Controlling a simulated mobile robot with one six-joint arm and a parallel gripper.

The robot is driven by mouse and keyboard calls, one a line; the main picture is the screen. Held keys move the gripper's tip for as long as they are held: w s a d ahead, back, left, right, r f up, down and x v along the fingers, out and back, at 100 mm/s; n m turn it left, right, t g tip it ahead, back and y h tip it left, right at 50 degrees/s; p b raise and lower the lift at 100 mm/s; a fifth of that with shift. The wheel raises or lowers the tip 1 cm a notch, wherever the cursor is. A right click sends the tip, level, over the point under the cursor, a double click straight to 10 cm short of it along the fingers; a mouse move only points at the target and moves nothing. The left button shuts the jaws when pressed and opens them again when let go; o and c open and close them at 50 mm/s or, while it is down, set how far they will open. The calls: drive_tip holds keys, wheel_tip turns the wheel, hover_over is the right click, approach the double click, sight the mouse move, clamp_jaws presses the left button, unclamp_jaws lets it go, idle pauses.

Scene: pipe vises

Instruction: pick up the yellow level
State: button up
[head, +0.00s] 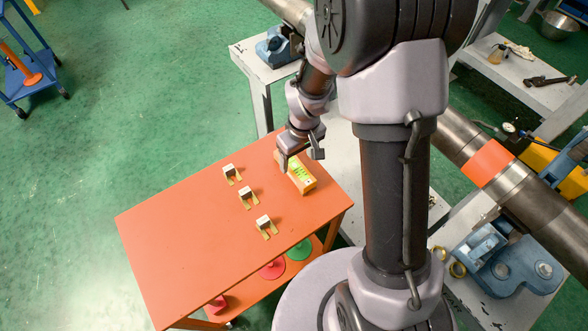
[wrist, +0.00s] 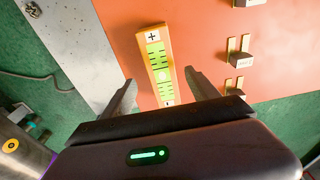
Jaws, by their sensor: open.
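The yellow level (head: 299,175) lies on the orange table (head: 170,235) near its far right corner. It is a long block with green markings on its upper face. In the wrist view the level (wrist: 160,62) runs away from me, lengthwise, with plus and minus signs at its ends. My gripper (head: 300,155) is just above the level in the head view. In the wrist view my gripper (wrist: 162,90) is open, one finger on each side of the level's near part. Whether the fingers reach down to the level's height, I cannot tell.
Small blocks with brass prongs stand left of the level, one (head: 247,193) in the middle of the row; one (wrist: 238,57) shows in the wrist view. Red and green discs (head: 300,249) lie on the lower shelf. A large steel pipe (head: 475,155) runs along the right.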

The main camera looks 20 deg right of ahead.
sight(294, 165)
drive_tip(key=f+b, duration=0.1)
drive_tip(key=f, duration=0.2)
drive_tip(key=w+f+b, duration=0.1)
drive_tip(key=f, duration=0.1)
drive_tip(key=shift+a+f+b, duration=0.1)
drive_tip(key=shift+a+b, duration=0.25)
drive_tip(key=shift+c, duration=0.4)
clamp_jaws()
